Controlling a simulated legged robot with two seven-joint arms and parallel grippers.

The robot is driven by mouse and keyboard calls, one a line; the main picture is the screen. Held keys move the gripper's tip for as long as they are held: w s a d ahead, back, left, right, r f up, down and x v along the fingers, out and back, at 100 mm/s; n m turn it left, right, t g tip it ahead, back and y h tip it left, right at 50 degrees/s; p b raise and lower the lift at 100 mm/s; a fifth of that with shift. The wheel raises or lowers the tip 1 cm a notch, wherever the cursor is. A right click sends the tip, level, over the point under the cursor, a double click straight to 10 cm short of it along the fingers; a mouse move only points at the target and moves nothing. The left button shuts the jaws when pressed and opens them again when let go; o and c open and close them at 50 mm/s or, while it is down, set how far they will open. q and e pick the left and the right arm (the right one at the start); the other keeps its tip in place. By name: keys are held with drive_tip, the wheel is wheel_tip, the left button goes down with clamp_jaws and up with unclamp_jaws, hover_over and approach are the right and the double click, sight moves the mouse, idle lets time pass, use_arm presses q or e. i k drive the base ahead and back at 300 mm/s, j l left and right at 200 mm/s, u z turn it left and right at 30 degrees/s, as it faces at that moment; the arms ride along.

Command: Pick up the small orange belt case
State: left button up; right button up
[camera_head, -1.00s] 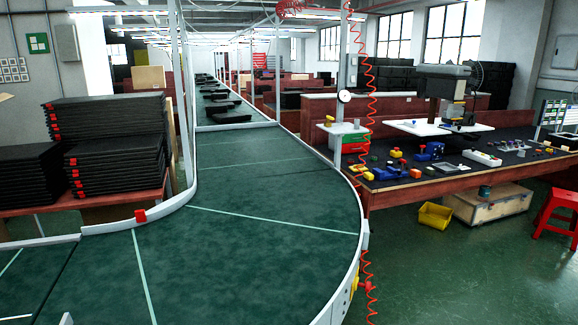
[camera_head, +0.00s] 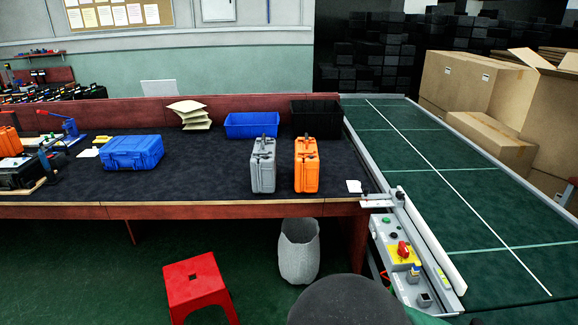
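An orange case (camera_head: 306,165) stands upright on the dark table top, near the table's right end. A grey case (camera_head: 263,165) of similar size stands upright just left of it, with a small gap between. Another orange item (camera_head: 9,141) is cut off at the left edge of the view, on the table. The visible stretch of green conveyor belt (camera_head: 440,180) on the right carries no case. Neither of my grippers can be made out in the view.
A blue case (camera_head: 132,152) lies on the table. Blue (camera_head: 252,125) and black (camera_head: 317,118) bins stand behind. A control panel (camera_head: 402,252) sits beside the belt. A red stool (camera_head: 198,286), a grey waste bin (camera_head: 299,251) and a dark round object (camera_head: 349,301) are in front. Cardboard boxes (camera_head: 470,85) stand beyond the belt.

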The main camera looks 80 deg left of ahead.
sight(306, 157)
drive_tip(key=u, duration=2.6)
drive_tip(key=i+z, duration=0.1)
drive_tip(key=i, duration=0.25)
